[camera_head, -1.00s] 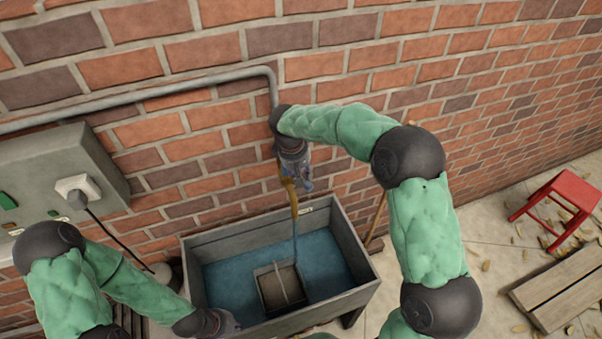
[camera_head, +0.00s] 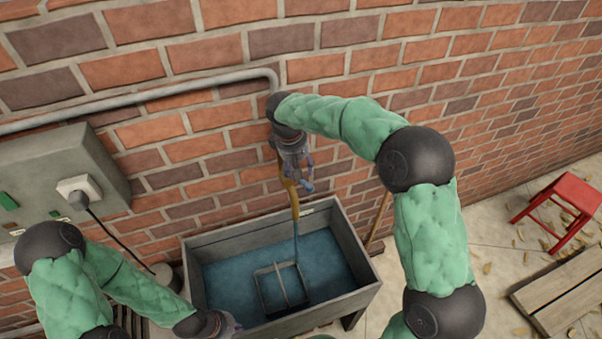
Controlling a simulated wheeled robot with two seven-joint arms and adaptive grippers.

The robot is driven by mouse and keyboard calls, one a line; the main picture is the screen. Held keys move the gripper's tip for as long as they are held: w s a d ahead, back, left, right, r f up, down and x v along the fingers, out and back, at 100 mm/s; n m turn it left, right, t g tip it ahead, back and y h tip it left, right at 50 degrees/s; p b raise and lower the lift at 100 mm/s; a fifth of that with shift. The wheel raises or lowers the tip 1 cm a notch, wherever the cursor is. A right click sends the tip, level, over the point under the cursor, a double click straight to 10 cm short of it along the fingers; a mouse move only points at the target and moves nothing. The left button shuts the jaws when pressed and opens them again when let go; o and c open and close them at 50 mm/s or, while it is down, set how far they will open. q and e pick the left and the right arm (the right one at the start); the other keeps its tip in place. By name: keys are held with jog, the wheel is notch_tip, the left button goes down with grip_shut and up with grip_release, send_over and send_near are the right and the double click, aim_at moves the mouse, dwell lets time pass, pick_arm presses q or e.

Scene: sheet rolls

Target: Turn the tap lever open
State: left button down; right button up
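The brass-coloured tap (camera_head: 292,190) stands against the brick wall below the grey pipe, above the trough. A thin bluish line, like a water stream, runs from it down to the trough. My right gripper (camera_head: 303,180) points down at the tap, beside or touching its upper part. Its fingers overlap the tap, so the lever is hidden or too small to make out, and I cannot tell whether they close on it. My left gripper (camera_head: 228,326) is low at the trough's front left corner, small and partly hidden; its opening cannot be made out.
The grey trough (camera_head: 355,285) has a blue interior with a small square frame or box (camera_head: 259,290) inside. A grey electrical box (camera_head: 50,170) with a plug and cable is on the wall at left. A red stool (camera_head: 568,192) and wooden bench (camera_head: 560,290) stand at right.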

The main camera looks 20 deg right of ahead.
notch_tip(320, 180, up, 7)
jog(key=a, duration=0.1)
jog(key=shift+s+a+r, duration=0.15)
jog(key=shift+s+a, duration=0.1)
jog(key=shift+s, duration=0.05)
dwell(0.4)
